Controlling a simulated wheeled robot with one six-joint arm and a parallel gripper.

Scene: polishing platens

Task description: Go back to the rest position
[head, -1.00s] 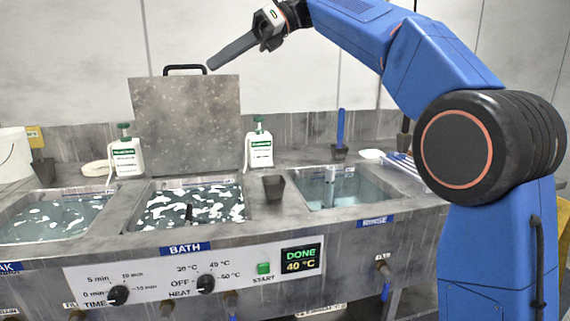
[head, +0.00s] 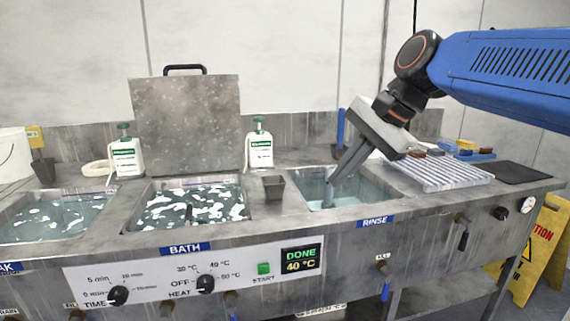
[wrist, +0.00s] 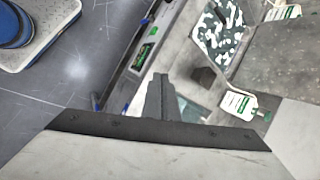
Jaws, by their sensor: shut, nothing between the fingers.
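My gripper (head: 329,198) is at the right of the head view, reaching down and to the left from its grey body. Its fingers are shut and hold nothing. In the picture the tips lie over the rinse basin (head: 372,192); I cannot tell how high they are above the water. In the wrist view my gripper (wrist: 160,76) shows as two dark fingers close together, with basins and the counter beyond. The fingers hide part of the rinse basin.
The bath (head: 141,211) has its lid (head: 186,125) raised. White bottles (head: 259,152) stand behind the basins. A ribbed drain rack (head: 440,175) and brushes (head: 468,148) lie right of the rinse basin. A yellow caution sign (head: 537,255) stands at the right.

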